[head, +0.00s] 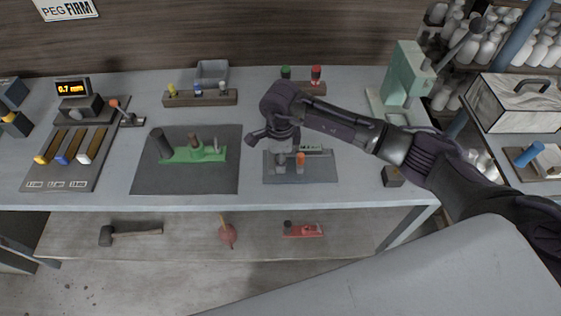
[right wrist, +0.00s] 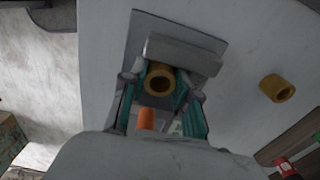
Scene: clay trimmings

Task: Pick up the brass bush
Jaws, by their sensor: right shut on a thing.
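My right gripper (head: 284,155) reaches down over the small grey mat (head: 325,179) in the head view. In the right wrist view its teal-padded fingers are shut on a brass bush (right wrist: 151,88), a short yellow-brown ring with its open bore facing the camera. I cannot tell whether the bush still touches what is under it. A second brass bush (right wrist: 277,88) stands apart on the bare bench top in the right wrist view; my arm seems to hide it in the head view. My left gripper is in neither view.
An orange peg (head: 300,160) stands right beside the gripper, with a grey block (right wrist: 183,52) on its other side. A green fixture (head: 190,154) sits on the larger mat to the left. A peg rack (head: 310,88) and a pale green press (head: 405,78) stand behind.

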